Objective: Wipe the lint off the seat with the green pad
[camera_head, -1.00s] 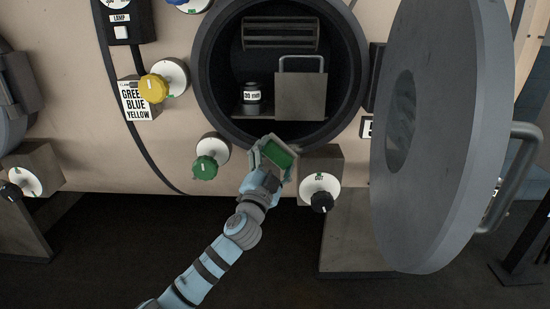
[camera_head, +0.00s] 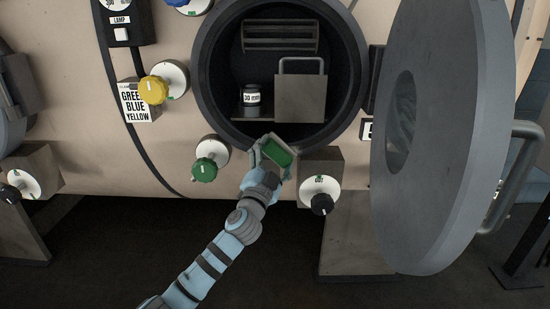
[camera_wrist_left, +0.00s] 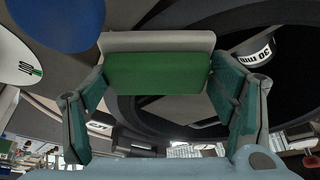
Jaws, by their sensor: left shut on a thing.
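The seat (camera_head: 200,72) is the dark grey ring around the round opening of the machine. I cannot make out lint on it. The green pad (camera_head: 277,151) has a grey backing and is at the lower edge of the ring. It also shows in the left wrist view (camera_wrist_left: 157,74), between the two fingers. My left gripper (camera_head: 272,153) is shut on the pad and hides a little of the ring's lower edge. I cannot tell whether the pad touches the ring. My right gripper is out of view.
The thick round door (camera_head: 440,190) stands open at the right. A green knob (camera_head: 204,169) is left of my gripper and a black knob (camera_head: 321,204) is right of it. Inside the opening are a labelled jar (camera_head: 251,99) and a grey plate with a handle (camera_head: 300,98).

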